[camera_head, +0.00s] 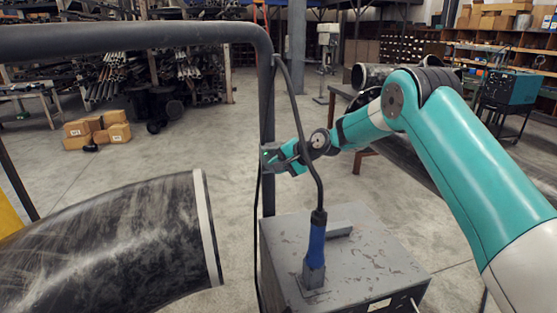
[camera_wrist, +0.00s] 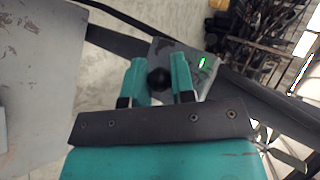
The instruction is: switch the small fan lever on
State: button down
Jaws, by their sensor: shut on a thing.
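The lever's round black knob (camera_wrist: 159,79) shows in the wrist view, in front of a small grey switch plate (camera_wrist: 164,50) with a lit green mark at its right. My gripper (camera_wrist: 158,66) has its two teal fingers on either side of the knob and is shut on it. In the head view my gripper (camera_head: 275,158) reaches left to the dark upright post, beside the grey box. The knob is too small to make out there. The lever's stem is hidden, and I cannot tell which way the lever points.
A thick dark pipe frame (camera_head: 266,100) stands in front of me, with a black cable hanging from it to a blue plug (camera_head: 316,245) on a grey metal box (camera_head: 365,255). A large flanged pipe (camera_head: 110,240) fills the lower left. Cardboard boxes (camera_head: 97,130) lie on open floor behind.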

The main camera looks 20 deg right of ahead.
jog(key=shift+w+r+g+p, duration=0.1)
jog(key=shift+r+g+p, duration=0.2)
jog(key=shift+g+p, duration=0.15)
jog(key=shift+m, duration=0.3)
jog(key=c, duration=1)
grip_release()
jog(key=b+v, duration=0.5)
jog(key=v, duration=1.2)
jog(key=shift+d+r+b, duration=0.1)
jog(key=shift+r+b, duration=0.1)
jog(key=shift+b, duration=0.15)
